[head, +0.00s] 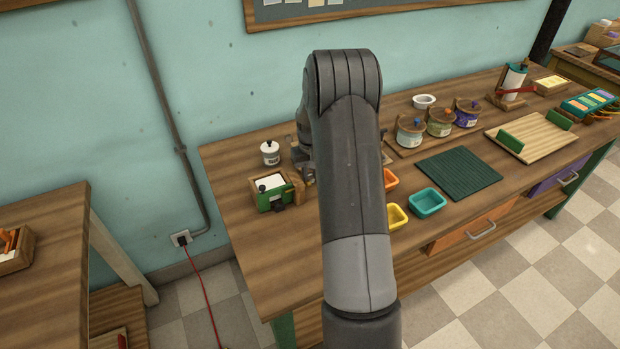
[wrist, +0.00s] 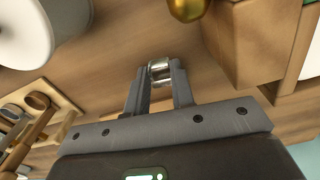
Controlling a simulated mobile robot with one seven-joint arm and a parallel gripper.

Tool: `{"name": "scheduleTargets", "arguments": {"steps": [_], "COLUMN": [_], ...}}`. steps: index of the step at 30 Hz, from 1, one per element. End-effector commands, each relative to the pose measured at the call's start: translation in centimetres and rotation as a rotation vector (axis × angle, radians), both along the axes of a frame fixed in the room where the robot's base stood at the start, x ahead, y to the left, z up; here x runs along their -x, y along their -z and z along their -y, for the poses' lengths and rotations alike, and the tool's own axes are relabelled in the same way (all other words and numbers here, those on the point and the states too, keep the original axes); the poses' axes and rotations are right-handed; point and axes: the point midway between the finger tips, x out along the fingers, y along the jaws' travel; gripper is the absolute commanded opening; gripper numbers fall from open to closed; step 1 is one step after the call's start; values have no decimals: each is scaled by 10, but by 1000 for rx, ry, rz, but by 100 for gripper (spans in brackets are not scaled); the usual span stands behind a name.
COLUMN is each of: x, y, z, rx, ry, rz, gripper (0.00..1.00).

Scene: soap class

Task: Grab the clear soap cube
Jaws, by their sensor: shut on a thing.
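In the wrist view my gripper (wrist: 160,76) is shut on a small, clear, glassy piece, the clear soap cube (wrist: 160,68), which sits between the two fingertips. Its far side shows past the tips; the fingers hide its sides. Wooden surface shows behind it, and I cannot tell how far it is from that surface. In the head view my arm covers the fingers and the cube; only a dark part of the gripper side shows beside the arm, near the back left of the table.
A white jar (head: 270,153) and a green-fronted wooden box (head: 271,203) stand left of my arm. Right of it are lidded jars (head: 410,133), an orange tray (head: 391,180), a yellow tray (head: 396,216), a teal tray (head: 427,203) and a dark green mat (head: 458,173). The front left tabletop is clear.

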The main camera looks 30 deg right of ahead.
Motion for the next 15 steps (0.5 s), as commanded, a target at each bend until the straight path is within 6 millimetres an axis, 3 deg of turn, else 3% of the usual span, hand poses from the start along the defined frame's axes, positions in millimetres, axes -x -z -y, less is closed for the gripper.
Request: {"name": "scheduleTargets", "arguments": {"steps": [4, 11, 15], "x": [0, 0, -1], "y": [0, -2, -17], "z": [0, 0, 0], "rx": [0, 0, 1], "ry": [0, 0, 0], "rz": [0, 1, 4], "gripper": [1, 0, 0]}}
